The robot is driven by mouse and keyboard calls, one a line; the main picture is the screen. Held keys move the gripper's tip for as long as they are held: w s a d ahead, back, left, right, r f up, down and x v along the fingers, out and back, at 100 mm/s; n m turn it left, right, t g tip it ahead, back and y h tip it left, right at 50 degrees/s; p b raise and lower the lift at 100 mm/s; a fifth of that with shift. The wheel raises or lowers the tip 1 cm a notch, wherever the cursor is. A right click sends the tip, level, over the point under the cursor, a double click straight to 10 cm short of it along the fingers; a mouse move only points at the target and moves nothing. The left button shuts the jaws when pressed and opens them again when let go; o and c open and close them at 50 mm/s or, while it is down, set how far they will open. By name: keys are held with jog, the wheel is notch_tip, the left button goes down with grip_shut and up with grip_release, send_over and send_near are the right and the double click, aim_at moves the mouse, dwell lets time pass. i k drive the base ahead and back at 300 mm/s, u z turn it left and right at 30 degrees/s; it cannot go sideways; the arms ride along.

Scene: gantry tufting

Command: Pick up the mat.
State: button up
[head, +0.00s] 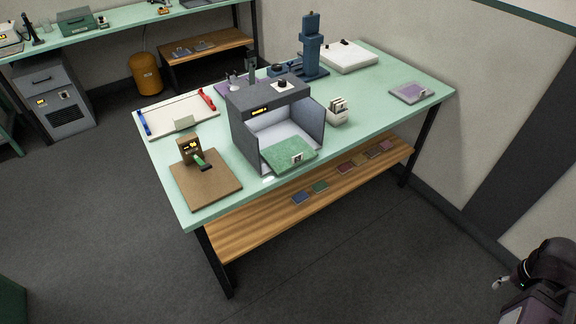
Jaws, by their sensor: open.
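A green mat (287,155) with a small white-and-dark tag lies flat at the mouth of a grey box (250,133) on the table. The box's front is open and its inside is pale. Another flat mat, greyish purple with a light tag (411,92), lies near the table's right end. I cannot tell which of these the task means. My gripper (501,284) shows small and dark at the lower right, beyond the table's front edge. It is open, holds nothing I can see, and is well apart from both mats.
The pale green table (365,105) also carries a brown board with a small device (205,187), a white tray (178,112), a blue column machine (311,50) and a small holder (338,111). Several coloured mats lie on the wooden shelf (250,225) below. Floor in front is clear.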

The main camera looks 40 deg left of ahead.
aim_at(283, 157)
jog(key=z, duration=0.1)
jog(key=k, duration=1.45)
jog(key=u, duration=1.95)
jog(key=i, duration=0.95)
